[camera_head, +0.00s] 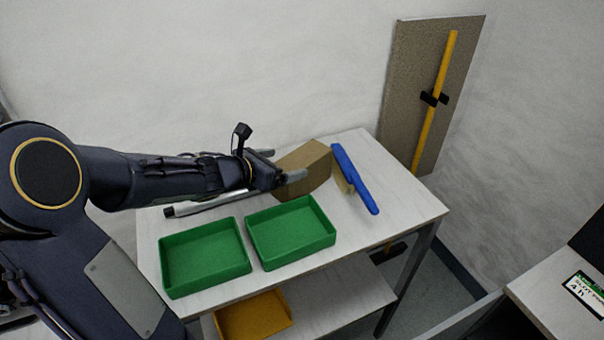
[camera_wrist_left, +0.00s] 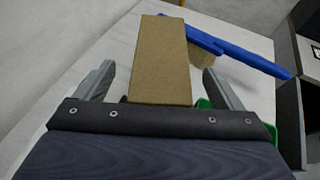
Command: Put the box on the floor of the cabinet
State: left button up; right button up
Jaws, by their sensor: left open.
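A brown cardboard box (camera_head: 308,162) stands on the white table towards its back. My left gripper (camera_head: 296,176) is at the box's near left side in the head view. In the left wrist view the box (camera_wrist_left: 160,62) lies between the two spread fingers of my left gripper (camera_wrist_left: 157,88), with a gap on each side. The gripper is open. My right gripper is not in view. At the right edge of the head view, a grey panel or cabinet (camera_head: 556,300) shows only in part; I cannot tell whether it is the task's cabinet.
A blue-handled brush (camera_head: 356,182) lies close beside the box on the right. Two green trays (camera_head: 205,258) stand at the table's front. A grey tube (camera_head: 205,204) lies behind them. A yellow tray (camera_head: 254,316) is on the lower shelf. The table's right end is clear.

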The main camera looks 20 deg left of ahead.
aim_at(297, 160)
pick_arm(q)
jog(key=x, duration=0.5)
jog(key=shift+d+r, duration=0.1)
jog(key=shift+d, duration=0.05)
jog(key=shift+r, duration=0.1)
jog(key=c, duration=1.7)
